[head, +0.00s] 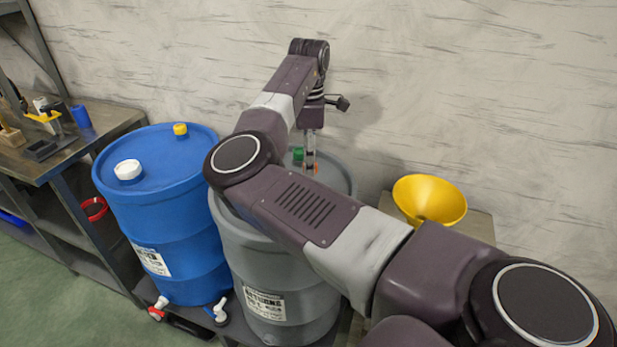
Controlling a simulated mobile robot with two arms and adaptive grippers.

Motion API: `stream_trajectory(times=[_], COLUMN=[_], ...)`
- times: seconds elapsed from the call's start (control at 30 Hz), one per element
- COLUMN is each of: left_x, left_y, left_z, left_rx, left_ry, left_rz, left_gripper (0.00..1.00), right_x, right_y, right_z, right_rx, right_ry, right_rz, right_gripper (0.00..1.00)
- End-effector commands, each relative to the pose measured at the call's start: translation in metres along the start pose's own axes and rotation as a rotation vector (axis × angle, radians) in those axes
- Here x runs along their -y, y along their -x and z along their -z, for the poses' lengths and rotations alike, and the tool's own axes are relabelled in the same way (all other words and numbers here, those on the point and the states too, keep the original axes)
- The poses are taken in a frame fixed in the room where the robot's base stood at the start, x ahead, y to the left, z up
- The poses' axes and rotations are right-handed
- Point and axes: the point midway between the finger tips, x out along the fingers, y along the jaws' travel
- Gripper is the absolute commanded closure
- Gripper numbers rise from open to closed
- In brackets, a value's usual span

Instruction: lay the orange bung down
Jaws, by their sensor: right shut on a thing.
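The orange bung (316,169) shows as a small orange patch at the fingertips of my right gripper (311,166), over the top of the grey drum (337,180). My right gripper points down and is shut on the bung. Most of the bung is hidden by the fingers, and I cannot tell whether it touches the drum top. A green bung (298,154) is on the grey drum just left of the fingers. My left gripper is not in view.
A blue drum (160,205) with a white cap (128,169) and a yellow cap (180,129) stands left of the grey drum. A yellow funnel (430,198) is at the right. A workbench (110,118) with tools is at the far left. My right arm hides much of the grey drum's top.

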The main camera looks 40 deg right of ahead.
Motion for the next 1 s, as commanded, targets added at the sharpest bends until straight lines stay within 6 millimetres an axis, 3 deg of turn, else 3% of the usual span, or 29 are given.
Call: stream_trajectory(times=[0.23, 0.5, 0.8, 0.83, 1.0], left_x=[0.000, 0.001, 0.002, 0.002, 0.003], left_y=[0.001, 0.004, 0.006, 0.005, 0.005], left_z=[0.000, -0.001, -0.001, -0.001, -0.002], left_rx=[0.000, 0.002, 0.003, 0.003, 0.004], left_ry=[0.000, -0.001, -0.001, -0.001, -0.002], left_rz=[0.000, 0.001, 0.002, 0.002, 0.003], left_gripper=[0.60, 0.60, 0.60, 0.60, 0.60], right_x=[0.000, 0.000, 0.000, 0.000, 0.000], right_y=[-0.019, -0.054, -0.055, -0.055, -0.055], right_z=[0.000, 0.001, 0.000, 0.001, 0.000], right_rx=[0.000, -0.001, 0.000, -0.001, -0.001], right_ry=[0.001, 0.001, 0.001, 0.001, 0.000], right_rz=[0.001, 0.001, 0.000, -0.001, -0.001], right_gripper=[1.00, 1.00, 1.00, 0.72, 0.57])
